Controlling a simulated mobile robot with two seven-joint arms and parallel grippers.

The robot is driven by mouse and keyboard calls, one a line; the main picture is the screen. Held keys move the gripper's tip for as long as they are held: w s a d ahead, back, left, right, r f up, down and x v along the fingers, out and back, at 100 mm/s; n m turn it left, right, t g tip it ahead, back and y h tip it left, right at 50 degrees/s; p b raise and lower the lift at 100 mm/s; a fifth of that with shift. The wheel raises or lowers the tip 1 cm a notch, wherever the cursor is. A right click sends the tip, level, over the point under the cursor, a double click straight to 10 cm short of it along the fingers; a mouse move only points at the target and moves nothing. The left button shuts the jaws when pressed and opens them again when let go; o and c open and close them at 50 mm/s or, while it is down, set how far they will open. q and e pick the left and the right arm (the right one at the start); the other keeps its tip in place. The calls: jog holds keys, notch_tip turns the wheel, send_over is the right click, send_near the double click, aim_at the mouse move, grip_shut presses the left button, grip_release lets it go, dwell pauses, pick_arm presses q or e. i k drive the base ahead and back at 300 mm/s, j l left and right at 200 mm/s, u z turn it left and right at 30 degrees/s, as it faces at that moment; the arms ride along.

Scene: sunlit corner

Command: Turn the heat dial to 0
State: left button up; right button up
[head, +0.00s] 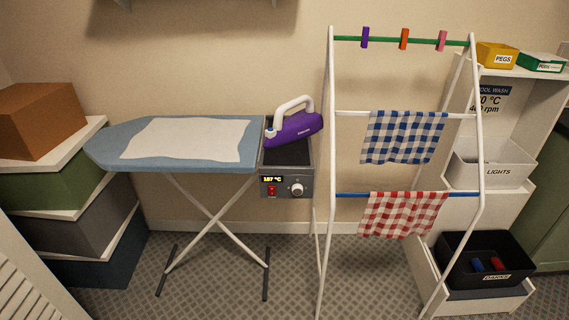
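The heat dial (297,189) is a pale round knob on the grey front panel (309,186) at the right end of the ironing board (195,127). Its pointer and scale are too small to read. Left of it on the panel are a small lit display (272,179), with yellow digits ending in °C, and a red switch (271,191). A purple iron (294,130) with a white handle rests on the dark stand (286,155) above the panel. Neither of my grippers shows in the head view.
A white drying rack (328,150) with a blue checked cloth (402,137) and a red checked cloth (402,215) stands just right of the panel. Stacked boxes (60,205) fill the left. Shelves (519,115) stand at the right. The patterned floor before the panel is clear.

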aim_at(297, 190)
jog(key=l+z, duration=0.15)
jog(key=l, duration=0.3)
jog(key=i+l+z, duration=0.15)
jog(key=l, duration=0.25)
jog(key=i+l+z, duration=0.15)
jog(key=l, duration=0.25)
